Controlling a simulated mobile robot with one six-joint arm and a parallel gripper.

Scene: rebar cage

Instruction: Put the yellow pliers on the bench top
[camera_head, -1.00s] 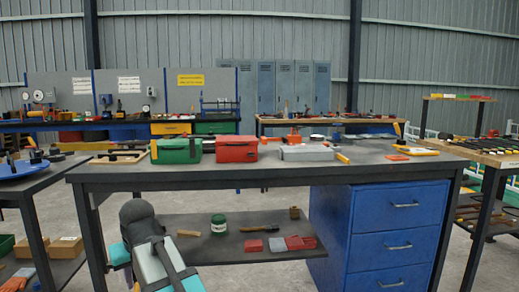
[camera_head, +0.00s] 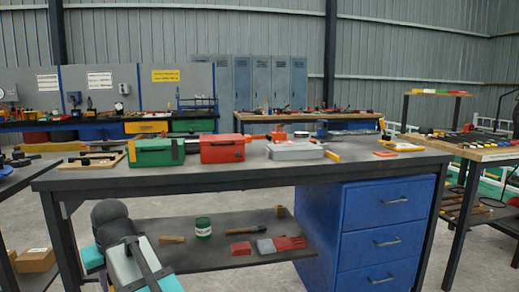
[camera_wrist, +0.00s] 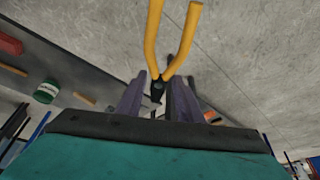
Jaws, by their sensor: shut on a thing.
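The yellow pliers (camera_wrist: 151,45) show in the wrist view, their two yellow handles pointing up in the picture and their dark head between my fingers. My gripper (camera_wrist: 157,92) is shut on the pliers near the head. The floor lies behind them. In the head view my arm is low at the left, in front of the bench, and the gripper and pliers cannot be made out there. The bench top (camera_head: 310,173) is dark grey and stands above a lower shelf and a blue drawer unit.
On the bench top are a green toolbox (camera_head: 157,152), a red toolbox (camera_head: 222,149), a grey box (camera_head: 295,151) and small tools. Its front strip is mostly clear. The lower shelf holds a green jar (camera_head: 203,227) and red blocks. A tool table (camera_head: 480,148) stands at the right.

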